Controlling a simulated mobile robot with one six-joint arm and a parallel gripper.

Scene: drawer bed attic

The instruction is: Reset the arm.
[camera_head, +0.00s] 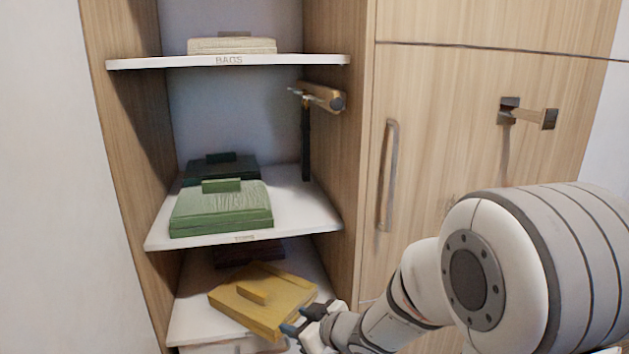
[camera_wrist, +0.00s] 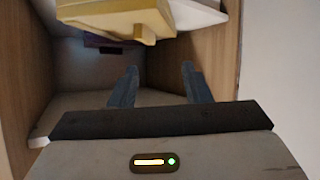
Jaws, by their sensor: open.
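My gripper (camera_head: 300,320) is at the lower middle of the head view, at the front right of the yellow folded item (camera_head: 262,296). Its jaws are open. In the wrist view the two dark fingers (camera_wrist: 158,88) stand apart with nothing visible between them. The yellow item also shows at the top of the wrist view (camera_wrist: 110,17), beyond the fingertips. It lies askew on the lower shelf (camera_head: 195,310), with its front corner near the shelf edge. In the head view the fingertips overlap its right corner; I cannot tell whether they touch it.
A green folded item (camera_head: 222,212) and a darker one (camera_head: 240,170) lie on the middle shelf (camera_head: 305,215). A beige item (camera_head: 232,47) lies on the top shelf (camera_head: 165,63). A closed door with a handle (camera_head: 388,175) and a peg (camera_head: 530,115) are at right.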

